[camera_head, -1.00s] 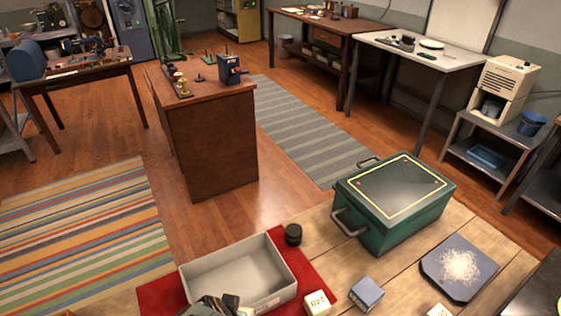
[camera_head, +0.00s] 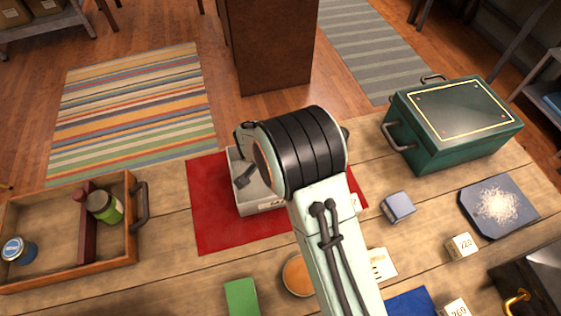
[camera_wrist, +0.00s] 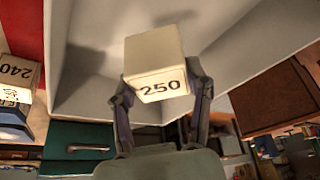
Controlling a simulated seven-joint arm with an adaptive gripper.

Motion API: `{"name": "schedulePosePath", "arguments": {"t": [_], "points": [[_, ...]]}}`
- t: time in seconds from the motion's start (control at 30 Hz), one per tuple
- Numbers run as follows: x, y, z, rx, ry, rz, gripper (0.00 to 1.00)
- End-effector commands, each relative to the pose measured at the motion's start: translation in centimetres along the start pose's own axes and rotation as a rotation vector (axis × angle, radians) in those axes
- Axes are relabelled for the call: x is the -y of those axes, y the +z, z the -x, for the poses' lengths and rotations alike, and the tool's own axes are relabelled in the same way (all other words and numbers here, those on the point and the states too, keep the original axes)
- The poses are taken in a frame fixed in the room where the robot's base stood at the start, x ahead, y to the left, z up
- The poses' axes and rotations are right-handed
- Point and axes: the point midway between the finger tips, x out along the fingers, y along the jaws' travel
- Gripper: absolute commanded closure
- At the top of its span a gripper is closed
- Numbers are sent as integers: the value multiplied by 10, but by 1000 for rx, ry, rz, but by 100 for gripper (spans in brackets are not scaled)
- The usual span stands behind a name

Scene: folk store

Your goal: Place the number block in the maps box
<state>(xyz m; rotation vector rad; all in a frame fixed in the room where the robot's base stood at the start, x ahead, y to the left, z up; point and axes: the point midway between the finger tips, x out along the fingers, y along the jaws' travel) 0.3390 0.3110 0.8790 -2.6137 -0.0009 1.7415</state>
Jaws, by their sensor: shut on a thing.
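My gripper (camera_wrist: 160,92) is shut on a pale cream block marked 250 (camera_wrist: 155,58), with one finger on each side of it in the wrist view. Pale grey box walls (camera_wrist: 90,95) surround the block in that view. The gap between block and box floor cannot be judged. In the head view the open grey box (camera_head: 262,207) sits on a red mat, and my arm hides much of it, along with the held block. No maps label is readable on the box.
A green metal case (camera_head: 450,138) stands right of the grey box. A blue-grey block (camera_head: 398,207) and a block marked 220 (camera_head: 461,246) lie nearer on the table. A wooden tray (camera_head: 75,267) with jars is at left. A block marked 240 (camera_wrist: 17,72) shows in the wrist view.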

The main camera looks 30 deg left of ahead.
Motion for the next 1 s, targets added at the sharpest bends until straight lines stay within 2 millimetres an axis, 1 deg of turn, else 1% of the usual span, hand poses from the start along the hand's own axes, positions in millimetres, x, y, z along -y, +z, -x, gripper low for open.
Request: {"name": "schedulePosePath", "arguments": {"t": [0.03, 0.1, 0.2, 0.6, 0.63, 0.7, 1.0], "points": [[0, 3, -9, 2, 3, 2, 86], [0, 7, -19, 2, 4, 2, 86], [0, 11, -28, 0, 2, 1, 86], [0, 13, -32, 0, 1, 0, 86], [0, 13, -32, 0, 0, 0, 41], [0, 13, -32, 0, 0, 0, 24], [0, 12, -31, 0, 0, 0, 24]]}}
